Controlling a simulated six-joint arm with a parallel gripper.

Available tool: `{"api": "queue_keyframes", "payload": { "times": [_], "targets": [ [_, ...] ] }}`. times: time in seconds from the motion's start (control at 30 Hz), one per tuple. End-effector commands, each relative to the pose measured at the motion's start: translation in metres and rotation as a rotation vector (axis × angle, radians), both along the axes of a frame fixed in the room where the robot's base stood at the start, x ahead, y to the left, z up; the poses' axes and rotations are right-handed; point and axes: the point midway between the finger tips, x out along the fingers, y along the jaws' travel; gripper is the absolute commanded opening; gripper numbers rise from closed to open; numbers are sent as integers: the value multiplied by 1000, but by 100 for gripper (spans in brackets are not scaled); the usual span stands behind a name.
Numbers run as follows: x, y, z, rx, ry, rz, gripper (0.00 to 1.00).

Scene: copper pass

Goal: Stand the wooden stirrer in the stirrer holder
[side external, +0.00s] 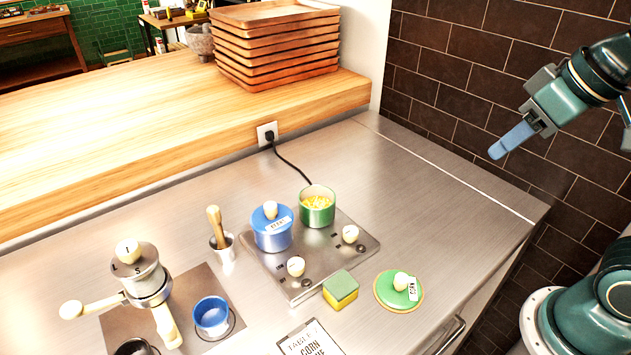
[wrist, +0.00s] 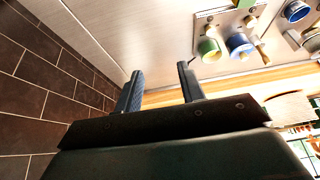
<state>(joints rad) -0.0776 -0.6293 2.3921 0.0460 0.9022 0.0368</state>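The wooden stirrer (side external: 214,222) has a thick light-brown handle and stands nearly upright in the stirrer holder (side external: 226,247), a small metal cup on the steel counter. Its lower end is hidden inside the cup. The stirrer also shows in the wrist view (wrist: 262,52), at the upper right beyond the blue pot. My gripper (side external: 497,150) is high at the right, well away from the stirrer and holder. In the wrist view its two dark fingers (wrist: 160,70) are apart with nothing between them.
A stove plate (side external: 290,285) carries a blue lidded pot (side external: 272,235) and an open green pot (side external: 317,210) with yellow contents. A sponge (side external: 341,289), green lid (side external: 399,291), blue cup (side external: 211,316) and press (side external: 136,272) stand nearby. The counter's right part is clear.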

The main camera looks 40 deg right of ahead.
Motion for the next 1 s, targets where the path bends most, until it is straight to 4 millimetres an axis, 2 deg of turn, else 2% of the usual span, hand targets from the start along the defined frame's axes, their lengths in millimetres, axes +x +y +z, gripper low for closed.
{"api": "queue_keyframes", "payload": {
  "times": [0.1, 0.3, 1.0],
  "targets": [
    [-20, -6, -11, -4, -10, -2, 39],
    [-33, -8, -20, -8, -15, 0, 39],
    [-33, -8, -20, -8, -15, 0, 39]
  ]
}}
